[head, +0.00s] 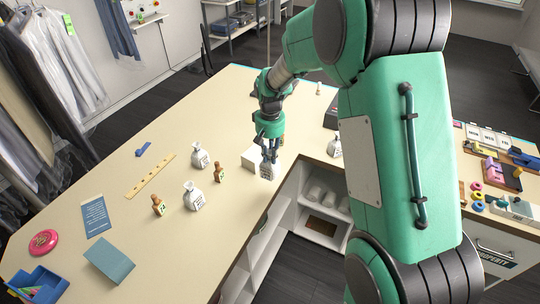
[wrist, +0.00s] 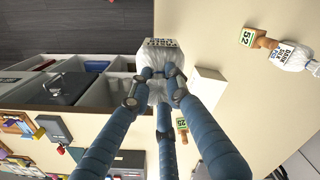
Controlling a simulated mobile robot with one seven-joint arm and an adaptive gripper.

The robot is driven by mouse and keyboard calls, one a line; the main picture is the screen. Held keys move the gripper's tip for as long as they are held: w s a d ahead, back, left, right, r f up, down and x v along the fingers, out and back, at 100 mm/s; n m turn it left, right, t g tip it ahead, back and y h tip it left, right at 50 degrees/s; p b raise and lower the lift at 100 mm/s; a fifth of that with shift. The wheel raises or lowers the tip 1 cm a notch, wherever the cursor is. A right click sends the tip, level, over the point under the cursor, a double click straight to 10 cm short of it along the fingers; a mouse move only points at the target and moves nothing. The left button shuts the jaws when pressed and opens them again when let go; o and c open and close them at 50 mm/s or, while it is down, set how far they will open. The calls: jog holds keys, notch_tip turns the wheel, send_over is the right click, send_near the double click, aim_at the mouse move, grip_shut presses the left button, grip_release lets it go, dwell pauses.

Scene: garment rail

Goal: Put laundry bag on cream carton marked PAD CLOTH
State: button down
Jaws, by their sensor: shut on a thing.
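My gripper (head: 268,143) is shut on a white laundry bag (head: 266,171) with a dark printed label, and points down near the table's inner edge. In the wrist view my fingers (wrist: 160,78) close around the upper part of this bag (wrist: 162,52). A cream carton (head: 250,156) stands on the table right beside the held bag, partly hidden by the bag and gripper. In the wrist view the carton (wrist: 208,88) lies just right of my fingers. Its marking is not readable. I cannot tell whether the bag touches the table or carton.
Other white bags (head: 200,156) (head: 194,197) (head: 334,148) and wooden number stamps (head: 218,173) (head: 158,205) stand on the table. A wooden strip (head: 150,176), blue card (head: 96,217) and pink disc (head: 43,242) lie to the left. Open shelves (head: 322,205) sit below the table edge.

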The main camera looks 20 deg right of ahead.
jog(key=shift+w+r+p, duration=0.15)
jog(key=shift+p, duration=0.2)
jog(key=w+p, duration=0.2)
jog(key=p, duration=0.1)
jog(key=shift+r, duration=0.25)
jog(key=w+p, duration=0.2)
jog(key=p, duration=0.1)
jog(key=shift+f, duration=0.15)
jog(key=shift+w+f, duration=0.1)
jog(key=w+f+p, duration=0.1)
jog(key=w+p, duration=0.2)
jog(key=w, duration=1.2)
jog(key=shift+w+d+f, duration=0.2)
jog(key=shift+w+d, duration=0.1)
jog(key=shift+w, duration=0.1)
jog(key=shift+f, duration=0.1)
jog(key=shift+f+p, duration=0.45)
jog(key=shift+f, duration=1.25)
